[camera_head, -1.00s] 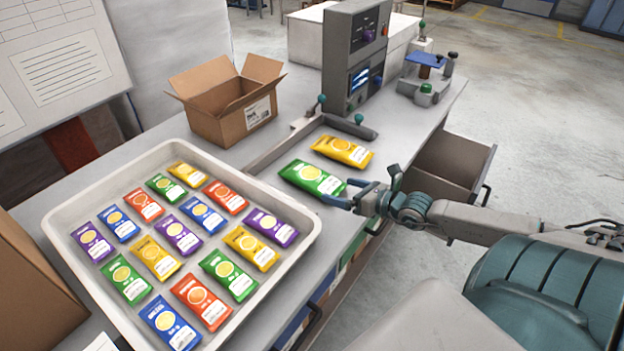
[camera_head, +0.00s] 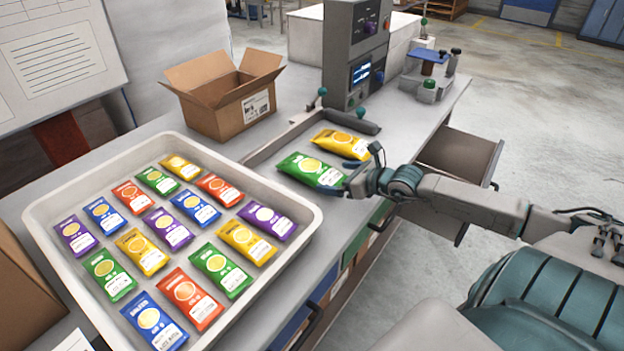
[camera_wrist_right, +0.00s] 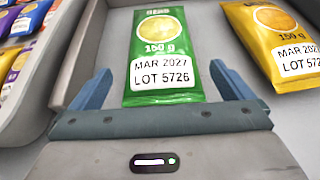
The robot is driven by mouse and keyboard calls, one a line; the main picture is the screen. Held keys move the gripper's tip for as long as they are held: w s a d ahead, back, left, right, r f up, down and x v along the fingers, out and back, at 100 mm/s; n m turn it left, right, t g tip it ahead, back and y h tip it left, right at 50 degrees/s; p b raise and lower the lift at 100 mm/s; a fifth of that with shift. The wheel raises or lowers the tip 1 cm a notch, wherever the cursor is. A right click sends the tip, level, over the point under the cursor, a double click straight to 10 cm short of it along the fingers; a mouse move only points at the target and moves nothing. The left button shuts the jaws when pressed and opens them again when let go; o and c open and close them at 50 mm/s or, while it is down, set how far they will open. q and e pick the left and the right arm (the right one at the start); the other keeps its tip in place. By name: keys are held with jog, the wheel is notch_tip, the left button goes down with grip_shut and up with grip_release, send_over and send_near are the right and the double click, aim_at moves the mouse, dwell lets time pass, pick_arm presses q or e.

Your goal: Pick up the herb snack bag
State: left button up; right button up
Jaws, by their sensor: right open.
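The herb snack bag is green with a yellow round print and a white date label; it lies flat on the grey counter in the head view (camera_head: 310,170). In the right wrist view the same herb snack bag (camera_wrist_right: 163,50) lies straight ahead, its near end reaching between the fingers. My right gripper (camera_wrist_right: 168,90) is open, one blue-grey finger on each side of the bag's near end. In the head view my right gripper (camera_head: 358,174) is at the bag's right end. I cannot tell whether the fingers touch it. My left gripper is not in view.
A yellow bag (camera_head: 341,144) lies close beside the green one. A white tray (camera_head: 312,232) with rows of coloured bags, including other green ones, stands at the left. An open cardboard box (camera_head: 230,112) and a grey weighing machine (camera_head: 350,60) stand behind. A drawer (camera_head: 462,165) is open at right.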

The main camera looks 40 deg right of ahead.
aim_at(332, 177)
jog(key=shift+w+a+f+b, duration=0.1)
jog(key=shift+w+f+b, duration=0.1)
jog(key=shift+w+b, duration=0.1)
jog(key=b+x, duration=0.1)
jog(key=x, duration=0.2)
jog(key=shift+w+f, duration=0.4)
jog(key=shift+w, duration=0.3)
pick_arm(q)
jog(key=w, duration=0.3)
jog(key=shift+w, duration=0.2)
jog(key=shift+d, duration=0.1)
pick_arm(e)
jog(key=c, duration=0.9)
